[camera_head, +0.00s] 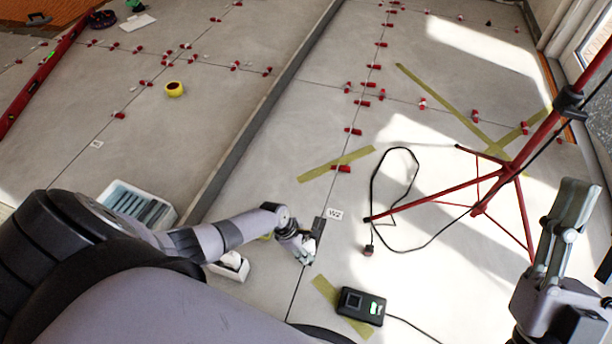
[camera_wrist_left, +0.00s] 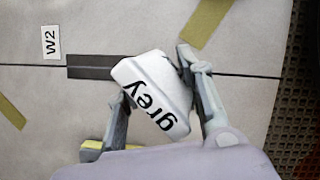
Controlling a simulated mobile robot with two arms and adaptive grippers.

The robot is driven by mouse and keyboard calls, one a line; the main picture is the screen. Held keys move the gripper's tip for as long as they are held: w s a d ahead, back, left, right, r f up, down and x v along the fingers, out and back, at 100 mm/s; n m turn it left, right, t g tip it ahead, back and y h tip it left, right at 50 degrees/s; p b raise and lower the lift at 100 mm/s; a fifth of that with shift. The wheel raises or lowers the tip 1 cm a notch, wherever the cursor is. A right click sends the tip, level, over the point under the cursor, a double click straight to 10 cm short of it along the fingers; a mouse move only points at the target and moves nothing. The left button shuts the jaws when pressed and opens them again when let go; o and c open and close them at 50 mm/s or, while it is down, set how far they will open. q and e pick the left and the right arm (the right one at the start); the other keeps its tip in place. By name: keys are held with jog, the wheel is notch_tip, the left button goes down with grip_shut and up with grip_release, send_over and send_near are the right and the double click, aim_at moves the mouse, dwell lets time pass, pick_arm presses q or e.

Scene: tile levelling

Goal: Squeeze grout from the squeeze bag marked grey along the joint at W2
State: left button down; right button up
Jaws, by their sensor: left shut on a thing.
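The white squeeze bag marked grey (camera_wrist_left: 155,92) is between the fingers of my left gripper (camera_wrist_left: 158,97), which is shut on it. In the head view my left gripper (camera_head: 307,254) is low over the floor, just below the W2 label (camera_head: 335,213). The W2 label also shows in the left wrist view (camera_wrist_left: 50,41). A dark strip (camera_wrist_left: 90,67) lies along the joint (camera_wrist_left: 250,74) beside the label; the bag covers its right end. Whether the bag's tip touches the joint is hidden. My right gripper (camera_head: 575,215) is at the lower right, its opening unclear.
A red tripod (camera_head: 490,195) and a looped black cable (camera_head: 374,190) stand right of W2. A black device (camera_head: 361,306) lies near the front. A white tray (camera_head: 165,218) and a small white box (camera_head: 232,268) are at left. Red clips line the farther joints.

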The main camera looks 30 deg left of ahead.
pick_arm(q)
jog(key=shift+s, duration=0.2)
pick_arm(e)
jog(key=shift+w+a+f+g+h, duration=0.15)
jog(key=shift+w+f+g+h, duration=0.3)
jog(key=shift+w+f, duration=0.2)
pick_arm(q)
jog(key=shift+d, duration=0.1)
pick_arm(e)
jog(key=shift+w, duration=0.15)
pick_arm(q)
jog(key=shift+s, duration=0.1)
jog(key=shift+s+d+p, duration=0.15)
jog(key=shift+s+p, duration=0.45)
jog(key=shift+p, duration=0.1)
jog(key=shift+s, duration=0.25)
pick_arm(e)
jog(key=w+f+g, duration=0.3)
jog(key=f+g, duration=0.1)
jog(key=f, duration=0.1)
jog(key=shift+h, duration=0.45)
jog(key=shift+w+f, duration=0.1)
jog(key=shift+w, duration=0.05)
